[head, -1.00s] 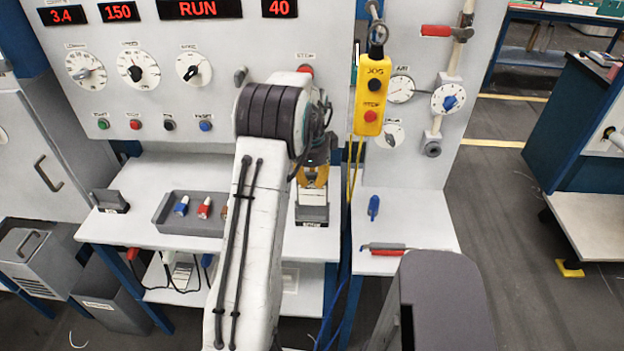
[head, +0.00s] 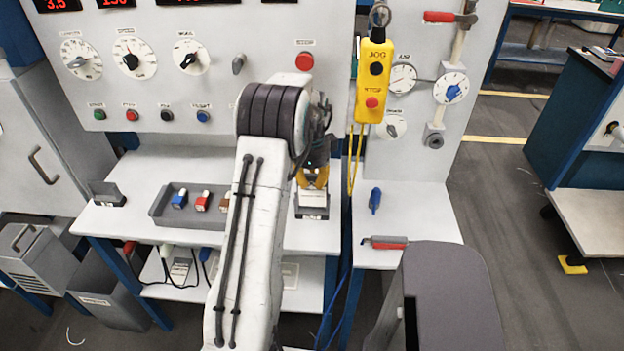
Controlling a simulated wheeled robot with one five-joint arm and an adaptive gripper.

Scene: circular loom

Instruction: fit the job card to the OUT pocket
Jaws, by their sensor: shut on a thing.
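My gripper (head: 313,180) has yellow fingers, partly hidden by my own arm, and points down over the right end of the bench. It is shut on the job card (head: 312,197), a small pale piece just below the fingertips. The card is at the dark grey pocket (head: 312,213) on the bench, which has a pale label too small to read. The card's lower edge meets or overlaps the pocket in this view; I cannot tell how deep it sits. Another grey pocket (head: 108,196) stands empty-looking at the bench's left end.
A grey tray (head: 160,216) with blue, red and brown pieces lies left of my arm. A yellow jog pendant (head: 373,80) hangs to the right of the gripper with its yellow cable. The right shelf holds a blue item (head: 375,200) and a red-handled tool (head: 385,242).

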